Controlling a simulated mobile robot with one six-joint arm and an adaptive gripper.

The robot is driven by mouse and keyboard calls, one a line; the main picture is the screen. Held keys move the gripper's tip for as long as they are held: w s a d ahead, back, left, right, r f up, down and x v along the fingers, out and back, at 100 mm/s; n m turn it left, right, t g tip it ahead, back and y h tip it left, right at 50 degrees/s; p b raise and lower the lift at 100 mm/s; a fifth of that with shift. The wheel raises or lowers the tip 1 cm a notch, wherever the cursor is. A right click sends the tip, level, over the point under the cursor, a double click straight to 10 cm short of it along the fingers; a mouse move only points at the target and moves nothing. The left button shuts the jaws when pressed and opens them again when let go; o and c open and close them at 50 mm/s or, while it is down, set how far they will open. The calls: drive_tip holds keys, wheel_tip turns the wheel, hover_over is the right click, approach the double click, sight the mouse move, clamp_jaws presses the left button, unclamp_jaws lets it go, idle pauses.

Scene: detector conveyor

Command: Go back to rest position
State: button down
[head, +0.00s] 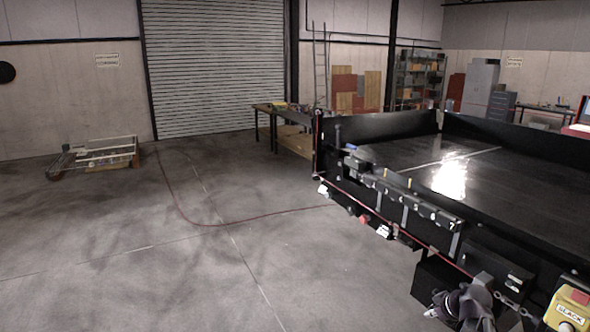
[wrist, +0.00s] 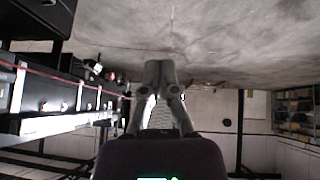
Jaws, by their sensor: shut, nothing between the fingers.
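My gripper (wrist: 160,70) shows in the middle of the wrist view, its two grey fingers together at the tips with nothing between them. The wrist picture is upside down, with the floor at the top. The black conveyor (head: 530,190) fills the right side of the head view. Its side, with rails and small boxes, shows at the left of the wrist view (wrist: 62,92). The fingers appear apart from the conveyor.
A yellow box (head: 570,310) with a red top and a "BLACK" label sits at the conveyor's near corner. A low cart (head: 105,153) stands far left. A workbench (head: 283,125) stands before the roller shutter (head: 215,70). The grey floor (head: 130,250) at left is open, crossed by a red cable.

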drive_tip(key=s+a+f+m+g+h, duration=0.1)
drive_tip(key=s+a+m+g, duration=0.2)
drive_tip(key=a, duration=0.8)
drive_tip(key=s+a+f+m+g+h, duration=0.1)
drive_tip(key=s+a+f+m+g, duration=0.1)
drive_tip(key=s+a, duration=0.5)
drive_tip(key=a+g, duration=0.1)
drive_tip(key=a, duration=0.4)
drive_tip(key=shift+s+f+m+g, duration=0.15)
drive_tip(key=shift+f+m+g, duration=0.1)
drive_tip(key=shift+m+g, duration=0.15)
